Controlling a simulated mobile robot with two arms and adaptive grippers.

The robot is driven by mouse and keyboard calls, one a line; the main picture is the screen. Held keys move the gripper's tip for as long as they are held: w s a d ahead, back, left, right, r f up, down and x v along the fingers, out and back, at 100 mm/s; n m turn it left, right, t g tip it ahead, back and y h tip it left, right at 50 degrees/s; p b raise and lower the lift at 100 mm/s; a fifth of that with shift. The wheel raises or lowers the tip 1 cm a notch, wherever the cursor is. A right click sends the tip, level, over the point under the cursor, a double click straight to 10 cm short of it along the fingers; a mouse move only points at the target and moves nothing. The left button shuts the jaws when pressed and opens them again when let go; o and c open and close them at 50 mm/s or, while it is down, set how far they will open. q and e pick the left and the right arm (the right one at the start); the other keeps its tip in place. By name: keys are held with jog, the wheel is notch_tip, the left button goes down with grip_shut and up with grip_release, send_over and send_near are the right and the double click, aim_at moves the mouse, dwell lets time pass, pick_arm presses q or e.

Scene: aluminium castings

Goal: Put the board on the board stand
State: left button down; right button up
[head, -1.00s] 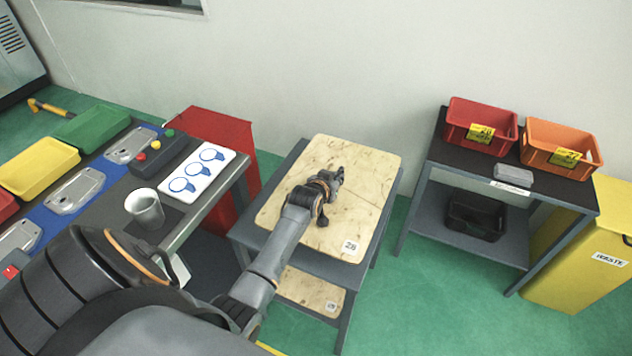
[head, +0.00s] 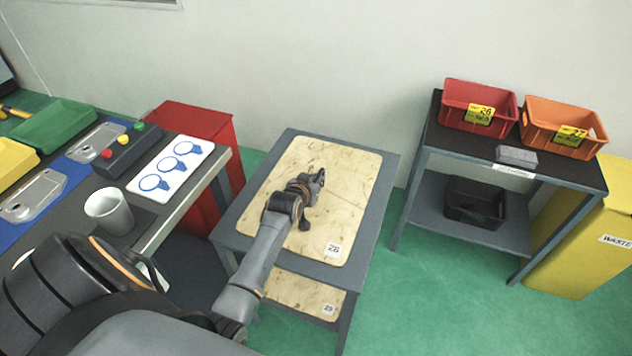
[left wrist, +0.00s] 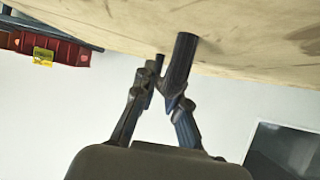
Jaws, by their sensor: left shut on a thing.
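The board (head: 345,200) is a pale, stained wooden sheet with rounded corners and a white label reading 26. It lies flat over the top of the grey board stand (head: 372,240), with a grey margin showing around it. I cannot tell whether it touches the stand top. My left gripper (head: 319,178) reaches over the board from the near left and is shut at its upper middle. In the left wrist view my gripper fingers (left wrist: 166,78) meet at a dark upright piece close to the board's face (left wrist: 240,55). My right gripper is not in view.
A second board (head: 300,291), labelled 25, lies on the stand's lower shelf. Left is a workbench with a grey cup (head: 108,210) and a white card (head: 172,168); a red bin (head: 205,130) stands behind. Right are a shelf table with red (head: 478,105) and orange crates, and a yellow waste bin.

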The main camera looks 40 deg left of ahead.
pick_arm(q)
jog(key=c, duration=1.8)
grip_release()
jog(key=shift+s, duration=0.1)
jog(key=o, duration=0.4)
jog(key=p+v, duration=0.1)
jog(key=v, duration=1.1)
